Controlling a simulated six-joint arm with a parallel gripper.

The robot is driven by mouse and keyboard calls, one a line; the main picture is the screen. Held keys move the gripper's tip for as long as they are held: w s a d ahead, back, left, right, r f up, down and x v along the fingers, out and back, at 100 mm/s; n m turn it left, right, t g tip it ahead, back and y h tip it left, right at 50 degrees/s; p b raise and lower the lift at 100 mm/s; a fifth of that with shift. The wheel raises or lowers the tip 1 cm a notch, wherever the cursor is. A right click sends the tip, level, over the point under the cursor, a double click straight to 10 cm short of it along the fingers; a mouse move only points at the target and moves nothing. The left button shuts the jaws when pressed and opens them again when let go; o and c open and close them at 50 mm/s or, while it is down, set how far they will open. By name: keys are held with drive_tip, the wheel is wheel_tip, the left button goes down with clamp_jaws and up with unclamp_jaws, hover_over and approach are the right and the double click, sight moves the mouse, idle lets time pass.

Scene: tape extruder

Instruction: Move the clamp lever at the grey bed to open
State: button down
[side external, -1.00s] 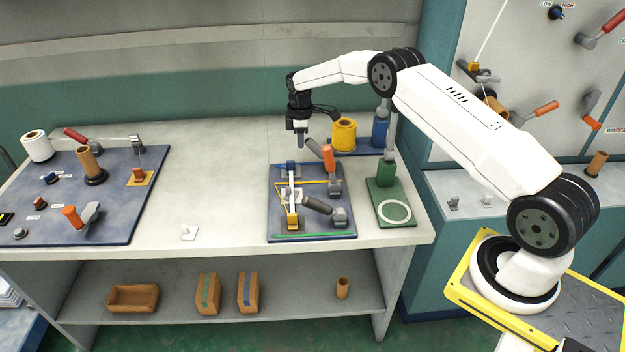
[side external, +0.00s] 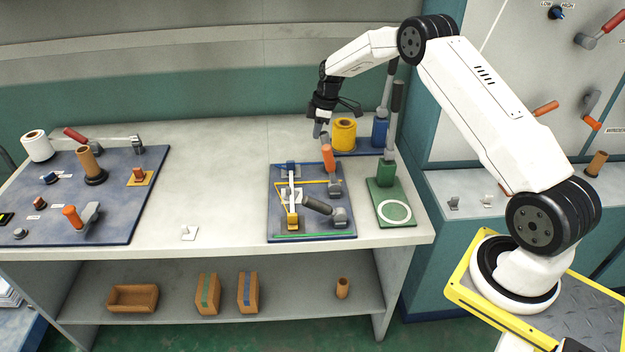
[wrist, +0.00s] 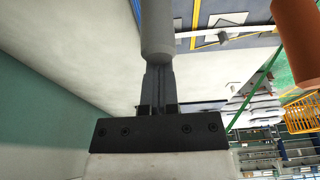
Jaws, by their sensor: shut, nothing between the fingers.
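A blue-grey bed (side external: 280,229) lies at the middle right of the bench, with several levers along its right side. A grey lever handle (side external: 324,137) stands nearly upright at its back, behind an orange lever handle (side external: 328,157). A dark grey handle (side external: 317,205) lies low at the front, pointing left. My gripper (side external: 318,130) is shut and empty, at the upper left of the back grey handle. In the wrist view the grey handle (wrist: 157,30) stands right at my shut fingertips (wrist: 158,76), seemingly touching; exact contact is unclear. The orange handle (wrist: 295,40) is apart at right.
A green bed (side external: 402,222) with a tall upright dark-handled lever (side external: 398,97) stands to the right. A yellow spool (side external: 344,135) and a blue post (side external: 380,130) are behind. A blue panel (side external: 125,215) with knobs lies far left. The bench between is mostly clear.

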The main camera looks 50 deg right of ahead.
drive_tip(key=shift+s+d+r, duration=0.1)
idle(0.3)
drive_tip(key=shift+s+d+r, duration=0.15)
drive_tip(key=shift+r, duration=1.9)
drive_tip(key=shift+s+d+r, duration=0.1)
drive_tip(key=shift+r, duration=1.9)
